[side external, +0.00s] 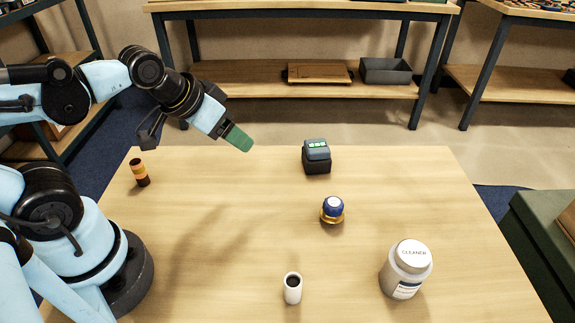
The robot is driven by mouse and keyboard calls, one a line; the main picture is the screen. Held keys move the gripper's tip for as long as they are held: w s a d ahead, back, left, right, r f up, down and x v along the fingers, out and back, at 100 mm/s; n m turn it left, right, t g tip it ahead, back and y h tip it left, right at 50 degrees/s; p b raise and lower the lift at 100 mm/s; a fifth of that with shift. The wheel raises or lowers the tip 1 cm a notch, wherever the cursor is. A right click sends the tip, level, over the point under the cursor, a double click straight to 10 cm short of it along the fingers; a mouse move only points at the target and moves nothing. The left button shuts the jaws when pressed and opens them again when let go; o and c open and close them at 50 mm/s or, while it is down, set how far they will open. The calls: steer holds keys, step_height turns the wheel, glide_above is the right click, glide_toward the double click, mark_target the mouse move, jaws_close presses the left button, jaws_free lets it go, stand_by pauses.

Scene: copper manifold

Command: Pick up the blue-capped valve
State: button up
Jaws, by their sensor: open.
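The blue-capped valve (333,209) stands near the middle of the wooden table in the side external view. It has a round, dark blue cap over a brass-coloured base. My gripper (238,138) is raised over the back left part of the table, to the left of the valve and apart from it. It is tilted down to the right and shows a green fingertip. The jaws are open and nothing is seen between them. The second fingertip cannot be made out clearly from this side.
A dark box with a green display (317,157) stands behind the valve. A white tube (292,289) and a cleaner bottle (404,272) stand in front. A striped cylinder (140,173) is at the left. Bare table (230,220) lies left of the valve.

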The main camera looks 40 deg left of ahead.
steer(key=w+d+f+m+g+y, duration=0.25)
steer(key=w+d+m, duration=0.25)
steer(key=m, duration=0.5)
steer(key=m+t+y, duration=0.3)
steer(key=m+y, duration=0.2)
steer(key=m, duration=0.7)
glide_above(335, 211)
steer(key=a, duration=0.3)
steer(key=f, duration=0.4)
steer(key=shift+s+d, duration=0.1)
steer(key=shift+d, duration=0.1)
steer(key=s+d+f+m, duration=0.1)
steer(key=s+d+f+m+t+y, duration=0.1)
steer(key=d+m, duration=0.1)
steer(key=d+f+m, duration=0.1)
steer(key=d, duration=0.1)
steer(key=shift+s+d+t+y, duration=0.25)
steer(key=shift+s+t+y, duration=0.1)
steer(key=shift+s, duration=0.05)
steer(key=shift+s+d+f+m, duration=0.2)
steer(key=shift+s+f+m, duration=0.05)
steer(key=shift+m, duration=0.15)
steer(key=shift+w+a+f, duration=0.2)
steer(key=shift+w+f, duration=0.05)
steer(key=shift+t, duration=0.3)
steer(key=x, duration=0.6)
steer(key=shift+w+a, duration=0.2)
steer(key=shift+a, duration=0.05)
steer(key=c, duration=1.1)
